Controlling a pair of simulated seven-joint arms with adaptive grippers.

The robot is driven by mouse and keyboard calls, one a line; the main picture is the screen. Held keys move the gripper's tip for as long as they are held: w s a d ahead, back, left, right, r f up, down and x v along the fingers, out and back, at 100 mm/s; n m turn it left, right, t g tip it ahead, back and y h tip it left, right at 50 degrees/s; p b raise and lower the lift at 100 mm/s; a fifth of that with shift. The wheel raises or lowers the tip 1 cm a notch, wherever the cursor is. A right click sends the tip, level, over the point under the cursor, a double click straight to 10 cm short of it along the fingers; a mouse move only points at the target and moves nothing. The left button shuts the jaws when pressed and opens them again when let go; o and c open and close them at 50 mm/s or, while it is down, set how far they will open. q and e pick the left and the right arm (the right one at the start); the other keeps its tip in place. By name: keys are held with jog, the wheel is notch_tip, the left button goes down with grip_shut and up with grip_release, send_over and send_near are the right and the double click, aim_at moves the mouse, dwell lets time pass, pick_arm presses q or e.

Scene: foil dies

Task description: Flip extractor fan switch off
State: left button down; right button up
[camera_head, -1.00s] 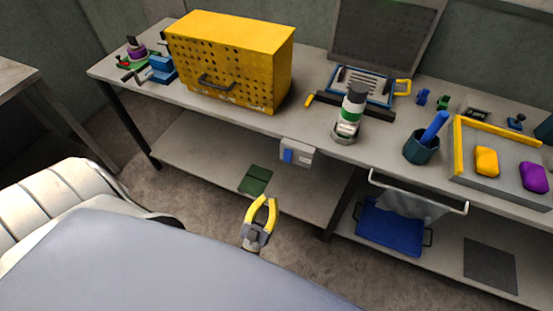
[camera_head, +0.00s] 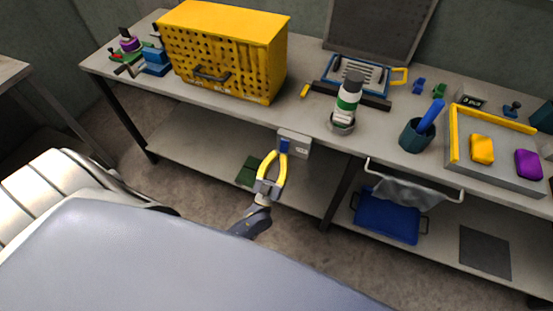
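A small pale grey switch box (camera_head: 299,145) with a blue rocker (camera_head: 284,147) is fixed to the front edge of the workbench. I cannot tell from its face whether it is on or off. My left gripper (camera_head: 278,154) has yellow fingers and is just in front of the box, below the rocker. The fingers are a little apart with nothing between them. The right fingertip overlaps the rocker's lower end in the picture; I cannot tell whether it touches. My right gripper is not in view.
Above the switch, the workbench (camera_head: 300,118) carries a yellow perforated box (camera_head: 220,55), a white-and-green bottle (camera_head: 346,100) and a teal cup (camera_head: 416,137). A metal rail (camera_head: 440,195) with a grey cloth sticks out at the right. A blue bin (camera_head: 388,218) is on the lower shelf.

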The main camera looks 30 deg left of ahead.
pick_arm(q)
jog(key=shift+w+f, duration=0.1)
jog(key=shift+w, duration=0.1)
dwell(0.3)
jog(key=shift+w+f, duration=0.15)
jog(key=shift+w, duration=0.15)
jog(key=shift+w+a+f, duration=0.1)
jog(key=shift+w+f, duration=0.25)
jog(key=shift+f, duration=0.25)
jog(key=shift+s, duration=0.1)
jog(key=w+f+v, duration=0.1)
jog(key=f+v, duration=0.1)
jog(key=v, duration=1)
jog(key=shift+f, duration=0.35)
jog(key=shift+a, duration=0.1)
